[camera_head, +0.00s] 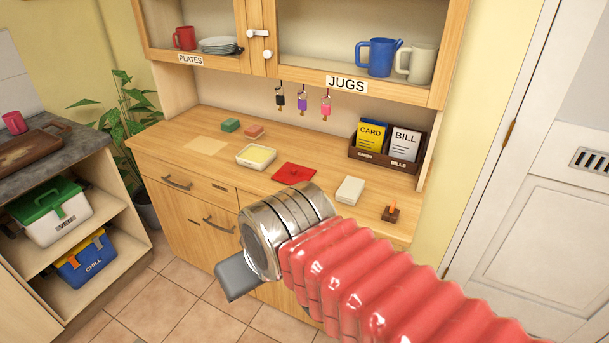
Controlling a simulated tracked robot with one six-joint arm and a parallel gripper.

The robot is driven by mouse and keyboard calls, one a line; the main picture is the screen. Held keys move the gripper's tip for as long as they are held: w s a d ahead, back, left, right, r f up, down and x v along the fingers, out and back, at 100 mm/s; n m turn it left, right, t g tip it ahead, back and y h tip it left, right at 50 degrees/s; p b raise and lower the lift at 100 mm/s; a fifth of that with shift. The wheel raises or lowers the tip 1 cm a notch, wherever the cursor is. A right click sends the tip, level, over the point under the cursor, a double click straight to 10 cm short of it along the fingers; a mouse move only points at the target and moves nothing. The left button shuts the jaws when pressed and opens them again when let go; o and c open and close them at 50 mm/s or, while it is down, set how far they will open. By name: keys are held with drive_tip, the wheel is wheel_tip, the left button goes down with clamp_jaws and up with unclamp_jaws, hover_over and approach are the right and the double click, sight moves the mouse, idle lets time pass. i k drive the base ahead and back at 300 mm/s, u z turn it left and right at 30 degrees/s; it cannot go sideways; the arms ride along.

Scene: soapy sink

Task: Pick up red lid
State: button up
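The red lid (294,172) lies flat on the wooden counter, near its middle, with a small raised handle on top. Left of it and apart from it stands an open white tub (256,157) with pale yellow contents. My gripper (232,282) is at the end of my red ribbed arm, in front of the cabinet and nearer the camera than the lid. Only a grey piece of it shows below the metal collar. The fingertips are not clear, and I cannot see whether it holds anything.
A white block-like item (350,190) lies right of the lid, with a small brown holder (391,213) further right. Green (231,125) and pink (254,132) sponges lie behind the tub. A brown card rack (385,155) stands at the back right. An upper cabinet (300,78) overhangs the counter.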

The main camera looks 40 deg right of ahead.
sight(291, 173)
drive_tip(key=z, duration=0.05)
drive_tip(key=i, duration=1)
drive_tip(key=u, duration=0.05)
